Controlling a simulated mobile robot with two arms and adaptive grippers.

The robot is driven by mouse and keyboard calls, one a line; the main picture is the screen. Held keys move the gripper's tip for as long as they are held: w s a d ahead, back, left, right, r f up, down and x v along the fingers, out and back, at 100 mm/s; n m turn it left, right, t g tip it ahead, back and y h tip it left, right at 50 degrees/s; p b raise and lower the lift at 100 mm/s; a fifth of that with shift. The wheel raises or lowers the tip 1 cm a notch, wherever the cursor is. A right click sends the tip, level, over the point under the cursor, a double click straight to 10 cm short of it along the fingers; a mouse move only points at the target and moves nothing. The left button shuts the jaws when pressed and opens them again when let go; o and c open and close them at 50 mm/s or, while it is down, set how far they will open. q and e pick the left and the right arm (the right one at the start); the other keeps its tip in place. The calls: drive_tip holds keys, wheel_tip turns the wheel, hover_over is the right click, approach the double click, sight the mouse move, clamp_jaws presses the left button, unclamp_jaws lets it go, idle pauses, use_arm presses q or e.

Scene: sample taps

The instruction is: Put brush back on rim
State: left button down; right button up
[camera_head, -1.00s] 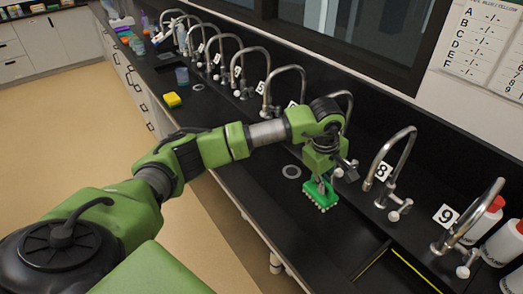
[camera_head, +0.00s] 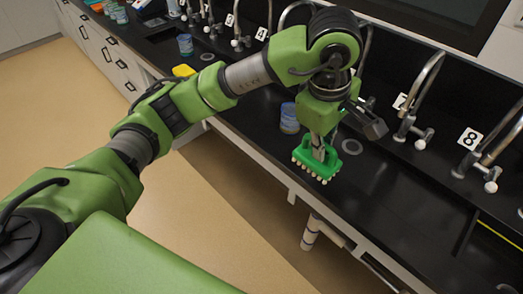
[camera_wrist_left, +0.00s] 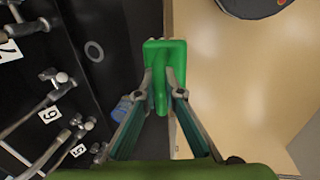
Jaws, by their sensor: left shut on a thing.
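My left gripper (camera_head: 318,152) is shut on the handle of a green brush (camera_head: 300,156) with pale bristles pointing down. In the head view the brush hangs near the front edge of the black counter. In the left wrist view the gripper (camera_wrist_left: 162,92) has its two fingers on either side of the handle of the brush (camera_wrist_left: 166,50). That view shows the brush over the line between the dark counter and the tan floor. I cannot tell its exact height. The counter rim (camera_head: 262,152) runs along the front. My right gripper is not in view.
A blue container (camera_head: 289,118) stands on the counter just left of the gripper. A yellow sponge (camera_head: 183,71) lies further left. Curved taps with number tags, such as the eight (camera_head: 470,139), line the back. A grey ring (camera_head: 352,147) lies right of the brush.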

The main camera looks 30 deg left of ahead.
use_arm(q)
drive_tip(key=shift+w+a+f, duration=0.1)
drive_tip(key=shift+w+a, duration=0.1)
drive_tip(key=shift+a, duration=0.4)
drive_tip(key=w+a+f+p, duration=0.2)
drive_tip(key=w+f, duration=0.1)
drive_tip(key=f, duration=0.1)
drive_tip(key=w+a+f+p, duration=0.3)
drive_tip(key=f, duration=0.1)
drive_tip(key=w+a+f+p, duration=0.3)
drive_tip(key=f, duration=0.1)
drive_tip(key=shift+w+f, duration=0.1)
drive_tip(key=shift+w, duration=0.3)
drive_tip(key=shift+f, duration=0.25)
drive_tip(key=shift+f+b, duration=0.15)
drive_tip(key=shift+b, duration=0.2)
drive_tip(key=c, duration=2.2)
unclamp_jaws()
drive_tip(key=shift+o, duration=0.2)
